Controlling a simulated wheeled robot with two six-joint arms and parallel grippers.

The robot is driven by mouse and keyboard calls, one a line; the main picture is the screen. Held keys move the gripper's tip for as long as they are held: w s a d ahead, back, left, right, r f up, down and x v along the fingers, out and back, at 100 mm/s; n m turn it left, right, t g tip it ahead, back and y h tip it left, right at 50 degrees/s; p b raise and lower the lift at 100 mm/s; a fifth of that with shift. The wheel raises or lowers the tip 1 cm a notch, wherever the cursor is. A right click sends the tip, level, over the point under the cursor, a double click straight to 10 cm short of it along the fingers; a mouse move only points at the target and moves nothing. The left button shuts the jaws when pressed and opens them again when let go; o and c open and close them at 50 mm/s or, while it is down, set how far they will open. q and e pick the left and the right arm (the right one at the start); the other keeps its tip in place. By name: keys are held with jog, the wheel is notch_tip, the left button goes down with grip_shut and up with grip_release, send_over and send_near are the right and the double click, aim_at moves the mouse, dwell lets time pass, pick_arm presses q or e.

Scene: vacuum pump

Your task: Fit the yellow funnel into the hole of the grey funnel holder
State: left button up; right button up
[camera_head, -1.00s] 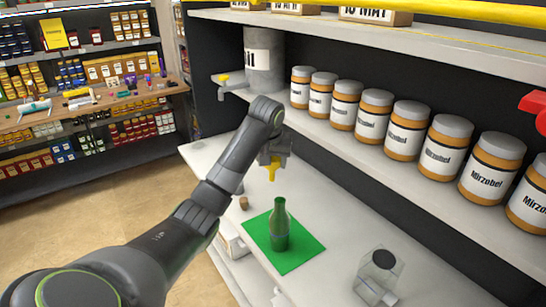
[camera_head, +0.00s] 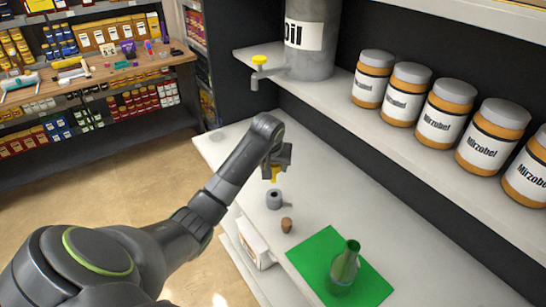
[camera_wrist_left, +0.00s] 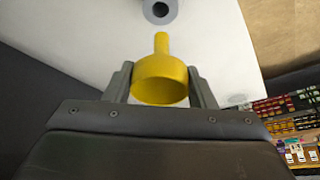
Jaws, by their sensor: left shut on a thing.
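My left gripper (camera_head: 277,164) is shut on the yellow funnel (camera_head: 275,174), spout down, above the white counter. In the left wrist view the funnel (camera_wrist_left: 160,80) sits between the two fingers, its spout pointing toward the grey funnel holder (camera_wrist_left: 159,10), whose dark hole shows at the top edge. In the head view the grey funnel holder (camera_head: 274,200) stands on the counter just below the funnel. The funnel and the holder look apart. The gripper hides part of the funnel in the head view. My right gripper is not in view.
A green bottle (camera_head: 345,265) stands on a green mat (camera_head: 312,250), with a brown cork (camera_head: 286,225) near it. An oil tank with a yellow-handled tap (camera_head: 260,62) and several Mirzobel jars (camera_head: 441,110) fill the shelf above. The counter behind the holder is clear.

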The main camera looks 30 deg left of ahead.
aim_at(274, 173)
pick_arm(q)
jog(key=shift+s+d+r, duration=0.15)
jog(key=shift+d, duration=0.1)
jog(key=shift+s+d+r, duration=0.1)
jog(key=shift+d, duration=0.1)
jog(key=shift+a+f, duration=0.2)
jog(key=shift+f, duration=0.3)
jog(key=shift+d+f+b, duration=0.1)
jog(key=shift+f+b, duration=0.25)
jog(key=shift+f, duration=1.4)
jog(key=shift+f+b, duration=0.2)
jog(key=shift+b, duration=0.1)
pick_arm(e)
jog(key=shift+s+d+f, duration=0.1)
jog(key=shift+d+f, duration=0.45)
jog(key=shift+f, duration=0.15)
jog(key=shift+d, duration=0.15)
pick_arm(q)
jog(key=shift+p, duration=0.45)
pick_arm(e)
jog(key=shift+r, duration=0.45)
